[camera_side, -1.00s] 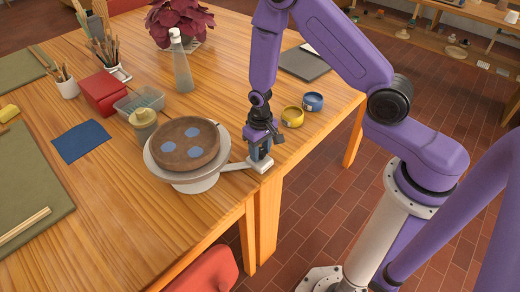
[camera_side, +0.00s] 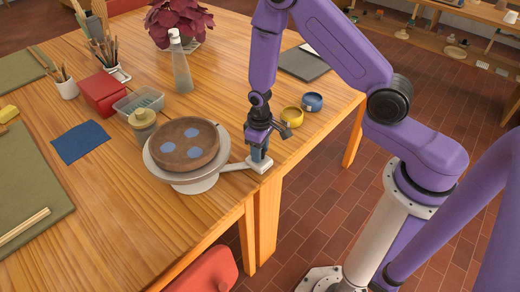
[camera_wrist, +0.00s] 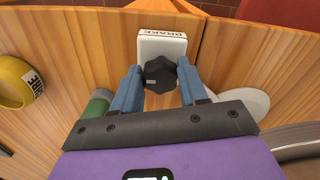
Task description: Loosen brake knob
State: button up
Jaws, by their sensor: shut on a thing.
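The brake knob (camera_wrist: 157,76) is black and lobed, with a pale mark on one side. It sits on a white block marked BRAKE (camera_wrist: 162,44), which also shows at the table's corner in the side view (camera_side: 258,167). My gripper (camera_wrist: 159,69) points down, its blue fingers on either side of the knob and shut on it. In the side view my gripper (camera_side: 258,160) hides the knob. A pale arm joins the block to the white wheel (camera_side: 200,185), which bears a brown disc (camera_side: 175,156) with blue spots.
A lidded jar (camera_side: 142,125), a clear tub (camera_side: 138,103) and a spray bottle (camera_side: 181,70) stand beyond the wheel. The table edge is close to the block.

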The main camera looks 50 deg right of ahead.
jog(key=o, duration=1.1)
jog(key=shift+r, duration=0.4)
notch_tip(320, 180, up, 17)
jog(key=shift+f, duration=0.2)
